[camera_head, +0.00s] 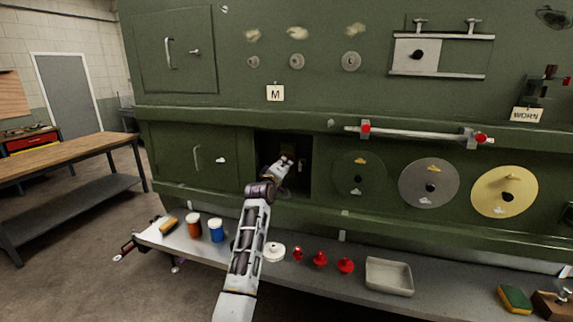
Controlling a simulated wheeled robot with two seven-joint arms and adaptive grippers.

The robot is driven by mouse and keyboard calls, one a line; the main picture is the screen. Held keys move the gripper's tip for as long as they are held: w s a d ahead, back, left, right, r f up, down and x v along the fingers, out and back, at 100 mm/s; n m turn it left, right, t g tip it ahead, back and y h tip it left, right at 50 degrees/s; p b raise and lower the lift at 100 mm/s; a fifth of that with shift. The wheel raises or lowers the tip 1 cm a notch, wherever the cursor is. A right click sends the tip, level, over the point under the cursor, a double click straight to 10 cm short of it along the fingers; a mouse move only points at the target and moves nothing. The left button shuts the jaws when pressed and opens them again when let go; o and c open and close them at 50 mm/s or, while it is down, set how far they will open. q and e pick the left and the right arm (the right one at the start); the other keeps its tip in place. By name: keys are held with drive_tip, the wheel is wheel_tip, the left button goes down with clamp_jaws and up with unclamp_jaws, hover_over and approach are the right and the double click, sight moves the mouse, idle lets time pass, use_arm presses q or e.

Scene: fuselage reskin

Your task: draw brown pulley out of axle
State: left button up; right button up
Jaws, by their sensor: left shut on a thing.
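My left gripper (288,159) reaches into a dark square opening (262,146) in the green panel. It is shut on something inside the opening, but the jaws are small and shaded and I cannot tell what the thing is. I cannot make out a brown pulley or its axle; the gripper and the shadow hide much of the inside. A small pale part (303,164) shows to the right of the gripper in the opening. My right gripper is not in view.
A grey shelf (330,284) below the panel holds a blue jar (216,231), a brown jar (194,226), several red knobs (320,259) and a tray (389,277). A grey disc (428,183) and a yellow disc (504,191) sit to the right. A bar (420,132) runs above them.

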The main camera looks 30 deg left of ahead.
use_arm(q)
drive_tip(key=shift+s+d, duration=0.15)
drive_tip(key=shift+s, duration=0.35)
drive_tip(key=shift+p+v, duration=0.65)
drive_tip(key=shift+v, duration=0.2)
idle(0.4)
drive_tip(key=shift+s+d+p, duration=0.15)
drive_tip(key=shift+s+p, duration=0.15)
drive_tip(key=shift+s, duration=0.45)
idle(0.6)
drive_tip(key=p+v, duration=0.1)
drive_tip(key=v, duration=0.1)
drive_tip(key=shift+s+d, duration=0.1)
drive_tip(key=shift+s, duration=0.25)
idle(0.5)
